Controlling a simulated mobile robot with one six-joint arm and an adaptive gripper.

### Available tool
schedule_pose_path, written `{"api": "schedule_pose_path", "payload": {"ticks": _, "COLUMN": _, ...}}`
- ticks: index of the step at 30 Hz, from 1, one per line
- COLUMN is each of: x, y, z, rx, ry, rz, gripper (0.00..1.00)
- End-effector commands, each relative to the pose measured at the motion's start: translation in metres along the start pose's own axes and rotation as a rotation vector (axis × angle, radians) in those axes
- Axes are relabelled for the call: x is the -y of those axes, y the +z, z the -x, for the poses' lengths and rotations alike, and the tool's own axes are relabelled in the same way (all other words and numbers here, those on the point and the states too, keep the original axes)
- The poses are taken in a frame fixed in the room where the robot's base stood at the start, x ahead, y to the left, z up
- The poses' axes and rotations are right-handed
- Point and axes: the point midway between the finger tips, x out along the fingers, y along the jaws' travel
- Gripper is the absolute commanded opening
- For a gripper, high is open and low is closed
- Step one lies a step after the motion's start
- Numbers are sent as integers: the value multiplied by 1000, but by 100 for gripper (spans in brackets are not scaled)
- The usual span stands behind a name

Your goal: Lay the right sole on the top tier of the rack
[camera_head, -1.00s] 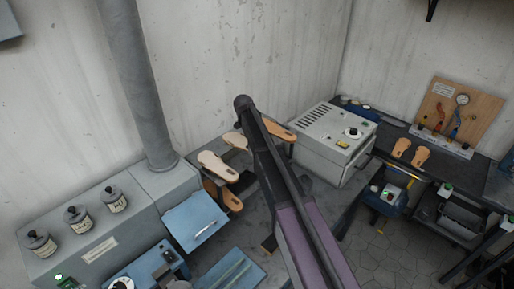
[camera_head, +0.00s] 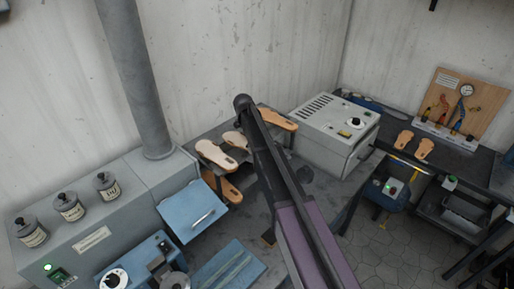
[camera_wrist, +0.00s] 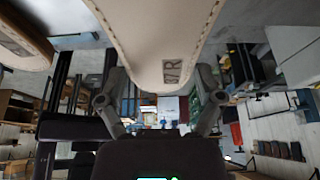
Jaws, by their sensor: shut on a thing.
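In the wrist view a pale sole (camera_wrist: 160,40) with a stitched edge and a mark ending in "R" lies between the fingers of my gripper (camera_wrist: 158,98), which is shut on it. A second sole (camera_wrist: 22,45) shows at the upper left there. In the head view my arm hides the gripper. Pale soles (camera_head: 216,155) lie just left of the arm, one partly behind it, and a tan sole (camera_head: 277,120) shows to its right. Another tan sole (camera_head: 230,190) lies lower, on the rack's lower level. The rack is mostly hidden; I cannot tell which head-view sole is held.
A grey machine (camera_head: 335,132) stands right of the soles. A blue hinged panel (camera_head: 192,212) and a grey cabinet with several jars (camera_head: 68,206) are at the left. Two tan soles (camera_head: 414,146) lie on the dark bench at the right. The wall is close behind.

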Motion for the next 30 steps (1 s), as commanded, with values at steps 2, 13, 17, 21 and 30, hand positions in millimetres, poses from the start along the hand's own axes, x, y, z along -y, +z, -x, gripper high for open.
{"api": "schedule_pose_path", "payload": {"ticks": 2, "x": 1, "y": 7, "z": -2, "rx": 0, "ry": 0, "rz": 1, "gripper": 24}}
{"api": "schedule_pose_path", "payload": {"ticks": 13, "x": 0, "y": 35, "z": 9, "rx": 0, "ry": 0, "rz": 1, "gripper": 24}}
{"api": "schedule_pose_path", "payload": {"ticks": 17, "x": 0, "y": 40, "z": 10, "rx": 0, "ry": 0, "rz": 1, "gripper": 24}}
{"api": "schedule_pose_path", "payload": {"ticks": 21, "x": 0, "y": 44, "z": 12, "rx": 0, "ry": 0, "rz": 1, "gripper": 24}}
{"api": "schedule_pose_path", "payload": {"ticks": 30, "x": -1, "y": 44, "z": 12, "rx": 0, "ry": 0, "rz": 1, "gripper": 24}}
